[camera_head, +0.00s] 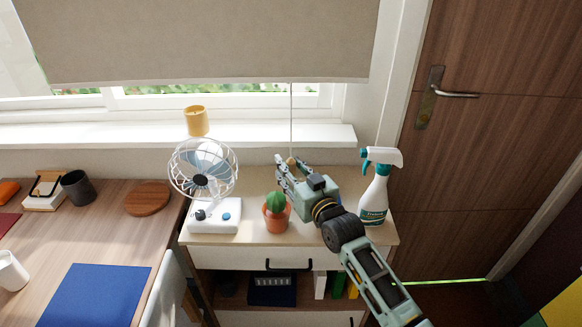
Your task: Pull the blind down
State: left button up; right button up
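The beige blind (200,40) hangs over the window, its lower edge a little above the sill, with a strip of glass showing beneath. A thin cord (291,115) drops from it and ends in a small tan knob (291,161). My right gripper (285,170) is at the knob, above the cabinet top. Its fingers overlap the cord's end, and I cannot tell whether they are closed on it. My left gripper is out of view.
On the cabinet top (335,233), a white fan (203,180) and a potted cactus (276,213) stand left of my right gripper; a spray bottle (375,190) stands to its right. A yellow cup (196,121) is on the sill. A wooden door (500,140) is at right.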

jog(key=shift+r, duration=0.1)
jog(key=v, duration=1.2)
dwell(0.4)
